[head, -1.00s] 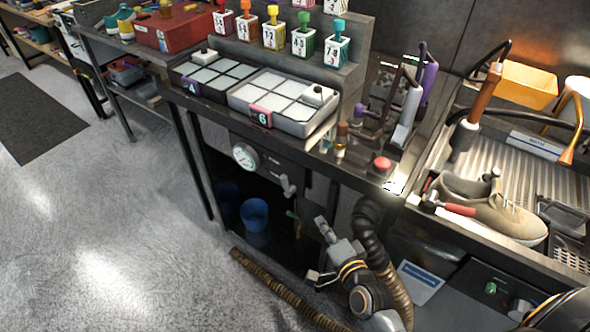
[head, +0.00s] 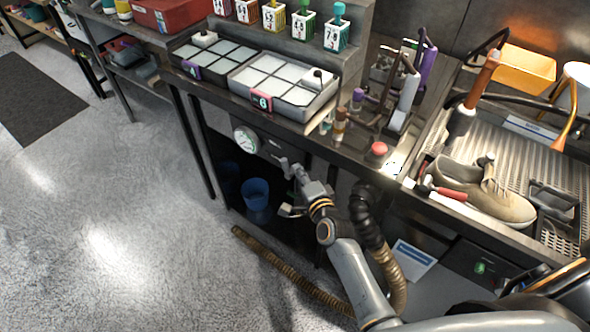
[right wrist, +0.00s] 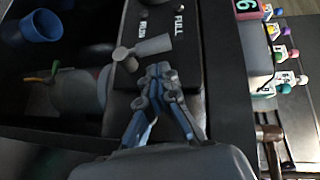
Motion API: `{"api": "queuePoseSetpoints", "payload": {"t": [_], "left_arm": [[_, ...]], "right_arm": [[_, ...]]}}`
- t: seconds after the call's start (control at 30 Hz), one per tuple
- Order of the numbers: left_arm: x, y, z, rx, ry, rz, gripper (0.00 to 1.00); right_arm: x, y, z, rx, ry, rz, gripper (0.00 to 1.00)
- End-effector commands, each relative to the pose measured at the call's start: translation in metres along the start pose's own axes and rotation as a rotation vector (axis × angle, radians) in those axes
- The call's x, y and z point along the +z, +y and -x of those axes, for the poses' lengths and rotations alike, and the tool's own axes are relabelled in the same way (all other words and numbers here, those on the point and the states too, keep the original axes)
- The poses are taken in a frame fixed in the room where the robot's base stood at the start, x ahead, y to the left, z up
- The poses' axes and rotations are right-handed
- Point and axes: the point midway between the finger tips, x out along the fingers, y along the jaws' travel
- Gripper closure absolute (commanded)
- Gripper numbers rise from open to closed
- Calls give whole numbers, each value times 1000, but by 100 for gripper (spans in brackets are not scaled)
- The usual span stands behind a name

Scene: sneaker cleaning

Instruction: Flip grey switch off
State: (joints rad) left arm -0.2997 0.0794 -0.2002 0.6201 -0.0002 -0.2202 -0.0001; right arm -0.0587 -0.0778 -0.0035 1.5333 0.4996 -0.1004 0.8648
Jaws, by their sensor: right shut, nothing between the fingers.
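The grey switch, a lever with a round hub, sits on the dark front panel under the bench. It shows in the right wrist view (right wrist: 150,48) and, small, in the head view (head: 281,161). Its handle points toward the "FULL" label in the right wrist view. My right gripper (right wrist: 158,72) is shut and empty, with its fingertips close beside the switch. I cannot tell whether they touch it. In the head view the right gripper (head: 297,172) reaches up toward the panel from below. My left gripper is not in view.
A round gauge (head: 246,139) is left of the switch. A blue bucket (head: 257,195) stands on the shelf below. A ribbed hose (head: 372,225) hangs right of my arm.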

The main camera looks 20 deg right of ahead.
Motion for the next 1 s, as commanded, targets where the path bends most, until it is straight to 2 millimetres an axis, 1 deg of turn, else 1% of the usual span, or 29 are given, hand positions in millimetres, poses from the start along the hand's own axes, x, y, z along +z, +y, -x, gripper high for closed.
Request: {"api": "queuePoseSetpoints", "payload": {"t": [0.03, 0.2, 0.5, 0.7, 1.0], "left_arm": [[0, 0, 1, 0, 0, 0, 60], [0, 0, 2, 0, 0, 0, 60], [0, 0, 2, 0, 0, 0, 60], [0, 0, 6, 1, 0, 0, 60], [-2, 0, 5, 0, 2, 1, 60]], "right_arm": [[4, -1, -4, -1, 0, -1, 100], [9, -1, -9, -1, 0, 0, 100], [10, 0, -9, -1, 0, 1, 100], [15, -4, -14, -1, -1, 0, 100], [16, -5, -15, -3, -2, 0, 100]]}}
